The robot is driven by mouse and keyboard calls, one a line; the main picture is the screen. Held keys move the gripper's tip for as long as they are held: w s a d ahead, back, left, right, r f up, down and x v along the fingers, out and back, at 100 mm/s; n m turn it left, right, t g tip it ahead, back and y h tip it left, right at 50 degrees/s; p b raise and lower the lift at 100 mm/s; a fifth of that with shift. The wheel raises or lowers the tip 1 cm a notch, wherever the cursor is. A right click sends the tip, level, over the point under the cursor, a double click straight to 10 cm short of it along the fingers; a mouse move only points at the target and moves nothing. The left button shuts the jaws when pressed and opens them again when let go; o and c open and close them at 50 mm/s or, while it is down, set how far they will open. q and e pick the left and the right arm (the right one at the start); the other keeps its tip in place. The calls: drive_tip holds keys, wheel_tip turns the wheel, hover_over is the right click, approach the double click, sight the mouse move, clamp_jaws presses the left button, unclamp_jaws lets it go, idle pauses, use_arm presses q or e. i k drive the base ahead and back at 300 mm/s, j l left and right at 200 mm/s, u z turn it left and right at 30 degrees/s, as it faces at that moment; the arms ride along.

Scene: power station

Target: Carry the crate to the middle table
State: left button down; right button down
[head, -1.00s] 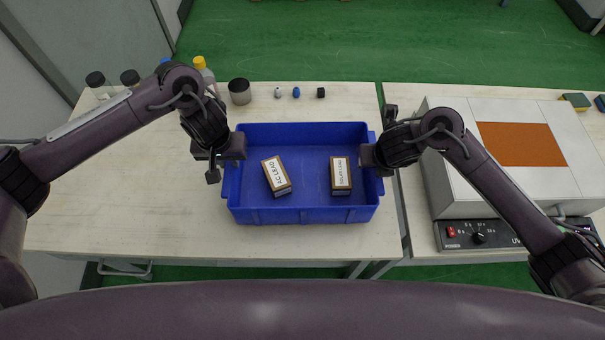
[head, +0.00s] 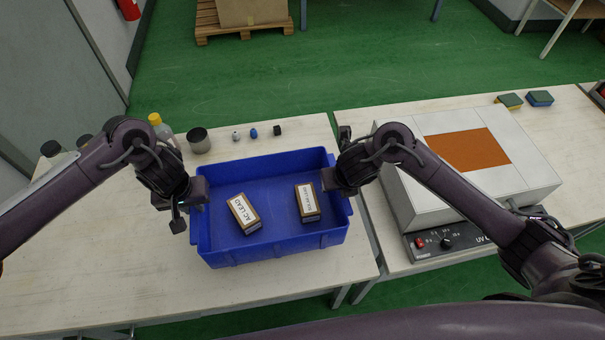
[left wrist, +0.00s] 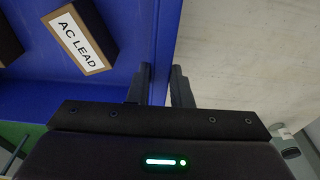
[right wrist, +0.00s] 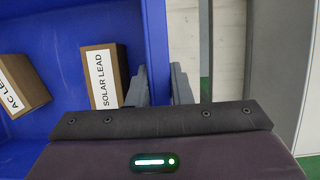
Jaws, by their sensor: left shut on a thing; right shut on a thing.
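The blue crate (head: 277,250) is held between my two grippers, over the left pale table (head: 110,290). A box marked AC LEAD (head: 243,214) and a box marked SOLAR LEAD (head: 307,203) lie inside it. My left gripper (head: 196,196) is shut on the crate's left wall, with a finger on each side of it in the left wrist view (left wrist: 162,85). My right gripper (head: 338,184) is shut on the right wall, also seen in the right wrist view (right wrist: 160,85). Whether the crate's underside touches the table is hidden.
A second pale table (head: 572,130) adjoins on the right, with a white UV box (head: 540,180) filling much of its near part. A metal cup (head: 199,141), bottles (head: 160,128) and small caps (head: 253,133) stand behind the crate. A pallet (head: 240,28) lies on the green floor beyond.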

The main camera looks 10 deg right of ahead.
sight(584, 160)
drive_tip(key=k+j+u, duration=0.3)
drive_tip(key=u, duration=0.15)
drive_tip(key=k+j+u, duration=0.45)
drive_tip(key=k+l+z, duration=0.25)
drive_tip(key=l, duration=0.15)
drive_tip(key=k+l+z, duration=0.1)
drive_tip(key=l+z, duration=0.25)
drive_tip(key=l, duration=0.2)
drive_tip(key=l+z, duration=0.3)
drive_tip(key=l, duration=0.3)
drive_tip(key=l+z, duration=0.35)
drive_tip(key=l, duration=0.25)
drive_tip(key=l+z, duration=0.35)
drive_tip(key=l, duration=0.25)
drive_tip(key=i+l+z, duration=0.3)
drive_tip(key=l, duration=0.25)
drive_tip(key=i+l+u, duration=0.4)
drive_tip(key=i+l, duration=0.25)
drive_tip(key=i+l+u, duration=0.2)
drive_tip(key=l, duration=0.25)
drive_tip(key=i+l+u, duration=0.15)
drive_tip(key=i+l, duration=0.2)
drive_tip(key=i+l+u, duration=0.2)
drive_tip(key=l, duration=0.35)
